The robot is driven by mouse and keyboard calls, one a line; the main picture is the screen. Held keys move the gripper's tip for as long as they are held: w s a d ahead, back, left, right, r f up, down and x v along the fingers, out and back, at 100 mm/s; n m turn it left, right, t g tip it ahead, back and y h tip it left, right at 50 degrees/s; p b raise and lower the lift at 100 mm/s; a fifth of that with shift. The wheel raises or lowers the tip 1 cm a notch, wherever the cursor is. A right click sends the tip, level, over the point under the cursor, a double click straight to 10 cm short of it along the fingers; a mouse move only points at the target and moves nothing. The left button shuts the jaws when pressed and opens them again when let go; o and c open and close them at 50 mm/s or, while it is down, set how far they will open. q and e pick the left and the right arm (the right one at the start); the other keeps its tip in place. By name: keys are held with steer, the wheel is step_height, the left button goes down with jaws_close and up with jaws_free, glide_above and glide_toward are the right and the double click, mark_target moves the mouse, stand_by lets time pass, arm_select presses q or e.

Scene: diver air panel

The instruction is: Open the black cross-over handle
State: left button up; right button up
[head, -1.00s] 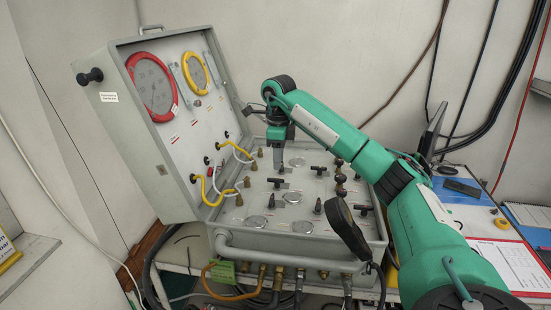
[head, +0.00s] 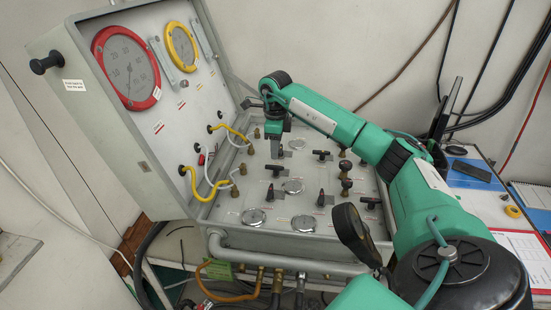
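Several black handles stand on the grey panel floor (head: 342,182) of the open air-panel case. Their labels are too small to read, so I cannot tell which is the cross-over handle. Other black handles are at the upper middle (head: 321,155), left (head: 275,192), centre (head: 321,199) and right (head: 370,202). My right gripper points down; its finger gap does not show, and I cannot tell whether it touches the near handle. My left gripper is out of view.
The case's raised lid (head: 150,112) stands at the left with a red-rimmed gauge (head: 127,68) and a yellow-rimmed gauge (head: 182,47). Yellow hoses (head: 206,187) join lid and floor. A grey front rail (head: 285,263) borders the case.

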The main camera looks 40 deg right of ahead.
mark_target(276, 166)
step_height(276, 166, down, 6)
steer(key=shift+r+p, duration=0.15)
steer(key=shift+p, duration=0.5)
steer(key=shift+s, duration=0.1)
steer(key=shift+c, duration=0.4)
jaws_close()
